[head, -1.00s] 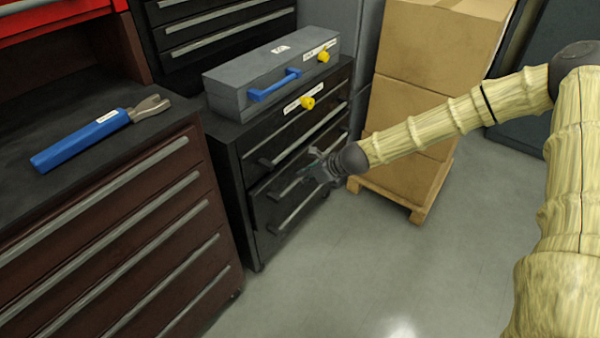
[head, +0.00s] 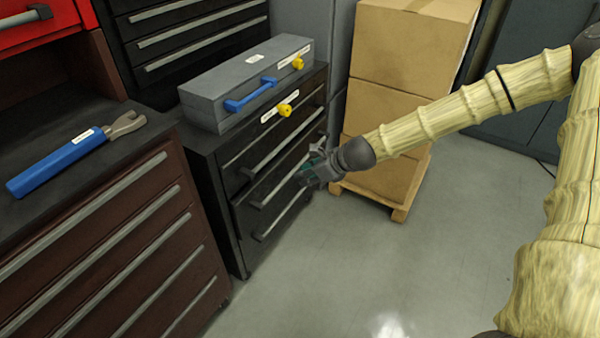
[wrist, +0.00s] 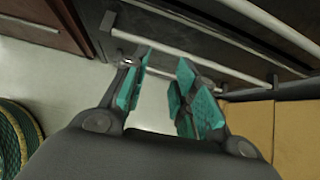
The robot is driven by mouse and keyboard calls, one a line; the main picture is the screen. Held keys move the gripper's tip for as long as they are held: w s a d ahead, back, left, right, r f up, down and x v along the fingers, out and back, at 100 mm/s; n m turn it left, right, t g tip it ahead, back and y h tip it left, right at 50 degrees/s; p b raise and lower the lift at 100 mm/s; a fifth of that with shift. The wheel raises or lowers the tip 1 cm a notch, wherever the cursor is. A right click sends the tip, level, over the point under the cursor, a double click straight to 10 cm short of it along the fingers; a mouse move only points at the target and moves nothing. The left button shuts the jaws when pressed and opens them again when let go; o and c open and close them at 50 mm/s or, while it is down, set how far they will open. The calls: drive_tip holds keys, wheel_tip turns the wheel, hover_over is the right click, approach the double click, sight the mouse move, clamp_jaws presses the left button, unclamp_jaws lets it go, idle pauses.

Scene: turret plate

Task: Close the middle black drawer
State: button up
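The black drawer cabinet (head: 222,190) stands left of my gripper in the head view. Its middle drawer (head: 247,190) has a long grey bar handle (head: 272,186). The drawer's left edge seems to stand slightly proud of the cabinet, but I cannot tell how far. My gripper (head: 308,174) is in front of the right part of the middle drawers and covers some of them. In the wrist view my gripper (wrist: 168,66) has its teal-padded fingers apart with nothing between them. Dark drawer fronts with pale bar handles (wrist: 196,48) lie beyond the fingertips.
A grey toolbox (head: 205,100) with a blue handle lies on the cabinet. A yellow knob (head: 285,110) is on the upper drawer front. A brown cabinet (head: 110,235) stands at left, bearing a blue-handled tool (head: 65,160). Stacked cartons (head: 400,100) on a pallet stand behind. Floor at front is clear.

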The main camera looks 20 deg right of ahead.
drive_tip(key=w+d+f+n+t+h+b, duration=0.35)
drive_tip(key=w+d+f, duration=0.25)
drive_tip(key=d+f, duration=0.2)
drive_tip(key=n+t+y+b, duration=0.5)
drive_tip(key=n+y+b, duration=0.6)
drive_tip(key=n+b, duration=0.25)
approach(298, 165)
drive_tip(key=shift+n, duration=0.4)
drive_tip(key=b+x, duration=0.1)
drive_tip(key=x, duration=0.2)
drive_tip(key=b+x, duration=0.1)
drive_tip(key=x, duration=0.2)
drive_tip(key=f+x, duration=0.1)
drive_tip(key=x, duration=0.3)
drive_tip(key=shift+b, duration=0.4)
clamp_jaws()
